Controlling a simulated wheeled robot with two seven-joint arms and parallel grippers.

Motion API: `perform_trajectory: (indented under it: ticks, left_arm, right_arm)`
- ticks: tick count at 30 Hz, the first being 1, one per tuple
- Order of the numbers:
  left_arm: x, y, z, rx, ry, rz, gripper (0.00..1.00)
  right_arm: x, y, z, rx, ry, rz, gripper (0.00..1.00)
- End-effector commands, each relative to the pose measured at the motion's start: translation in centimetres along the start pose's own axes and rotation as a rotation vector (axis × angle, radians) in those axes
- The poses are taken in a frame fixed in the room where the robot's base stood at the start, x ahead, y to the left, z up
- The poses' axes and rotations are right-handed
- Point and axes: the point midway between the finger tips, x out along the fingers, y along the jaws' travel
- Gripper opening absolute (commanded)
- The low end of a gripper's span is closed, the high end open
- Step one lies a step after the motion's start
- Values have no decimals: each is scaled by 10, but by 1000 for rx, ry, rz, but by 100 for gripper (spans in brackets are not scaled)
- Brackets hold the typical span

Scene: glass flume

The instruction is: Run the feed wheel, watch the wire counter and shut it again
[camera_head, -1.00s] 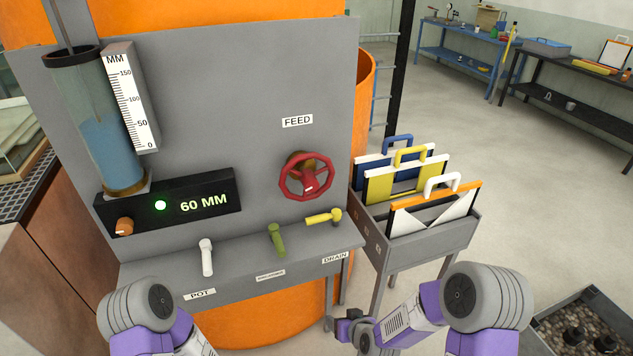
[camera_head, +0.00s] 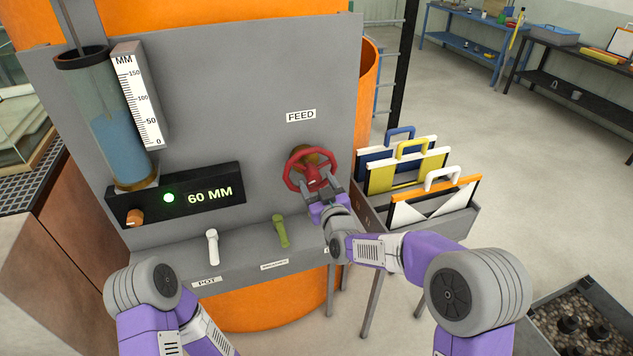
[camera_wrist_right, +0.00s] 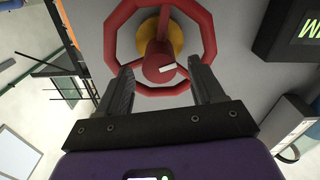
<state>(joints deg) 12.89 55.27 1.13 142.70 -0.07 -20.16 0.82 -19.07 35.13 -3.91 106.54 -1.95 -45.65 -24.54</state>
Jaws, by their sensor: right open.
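The red feed wheel (camera_head: 296,160) sits on the grey panel under the FEED label (camera_head: 300,116). My right gripper (camera_head: 322,186) is open right in front of the wheel's lower part. In the right wrist view the two fingers (camera_wrist_right: 163,92) stand apart on either side of the wheel's red hub (camera_wrist_right: 158,66), which has a white mark; they overlap the lower rim (camera_wrist_right: 208,58), and I cannot tell whether they touch it. The counter display (camera_head: 210,196) reads 60 MM with a green lamp lit. My left gripper is out of view; only my left arm shows.
A glass cylinder (camera_head: 118,146) with blue water stands beside a MM scale (camera_head: 140,100). A white lever (camera_head: 212,246) and a green lever (camera_head: 281,232) stand on the ledge below. My right arm hides the yellow lever. A rack (camera_head: 458,222) of coloured-handled boards is at the right.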

Motion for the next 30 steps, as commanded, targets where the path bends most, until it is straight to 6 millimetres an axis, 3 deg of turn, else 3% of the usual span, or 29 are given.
perform_trajectory:
  ticks: [13, 26, 30]
  left_arm:
    - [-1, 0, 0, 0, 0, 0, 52]
    - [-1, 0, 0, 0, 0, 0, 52]
    - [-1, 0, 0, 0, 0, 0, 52]
  right_arm:
    - [11, 0, 0, 1, -1, 0, 67]
    - [10, 0, 0, 1, -1, 0, 1]
    - [11, 0, 0, 1, -1, -1, 0]
